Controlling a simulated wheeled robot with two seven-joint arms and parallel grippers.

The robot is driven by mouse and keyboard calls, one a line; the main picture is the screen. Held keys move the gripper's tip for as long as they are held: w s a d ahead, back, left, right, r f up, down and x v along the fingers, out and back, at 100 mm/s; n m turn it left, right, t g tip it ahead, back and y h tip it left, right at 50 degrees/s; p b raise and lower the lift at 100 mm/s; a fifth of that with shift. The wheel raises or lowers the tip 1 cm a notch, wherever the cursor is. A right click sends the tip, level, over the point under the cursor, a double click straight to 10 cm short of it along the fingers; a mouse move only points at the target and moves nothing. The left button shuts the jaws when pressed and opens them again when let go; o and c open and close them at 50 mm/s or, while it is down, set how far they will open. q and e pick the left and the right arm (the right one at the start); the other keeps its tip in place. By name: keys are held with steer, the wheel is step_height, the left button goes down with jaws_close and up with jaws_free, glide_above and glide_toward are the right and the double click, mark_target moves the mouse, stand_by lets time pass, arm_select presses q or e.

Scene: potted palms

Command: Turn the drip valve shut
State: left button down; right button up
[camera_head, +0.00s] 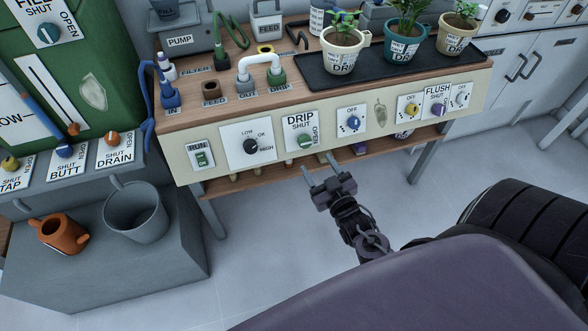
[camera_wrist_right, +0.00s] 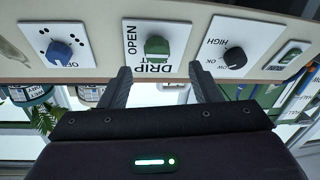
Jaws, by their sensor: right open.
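The drip valve is a green knob (camera_head: 305,142) on a white plate marked DRIP, SHUT and OPEN, on the cream front panel of the bench. It also shows upside down in the right wrist view (camera_wrist_right: 157,48), ahead of my fingers and roughly centred between them. I cannot tell for sure which mark the knob points to. My right gripper (camera_head: 317,163) is open and empty, just below and in front of the plate, apart from the knob. Its two dark fingers frame the DRIP plate in the right wrist view (camera_wrist_right: 160,72). My left gripper is not in view.
A black LOW/HIGH dial (camera_head: 251,146) is left of the drip plate; a blue knob (camera_head: 353,123) is right of it. Potted plants stand on a black tray (camera_head: 312,78) above. A grey bucket (camera_head: 136,212) and orange can (camera_head: 60,235) stand at left.

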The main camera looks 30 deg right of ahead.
mark_target(307, 144)
steer(key=w, duration=0.2)
steer(key=w+d, duration=0.1)
steer(key=w, duration=0.5)
steer(key=shift+d+r, duration=0.15)
steer(key=shift+d, duration=0.05)
steer(key=c, duration=1)
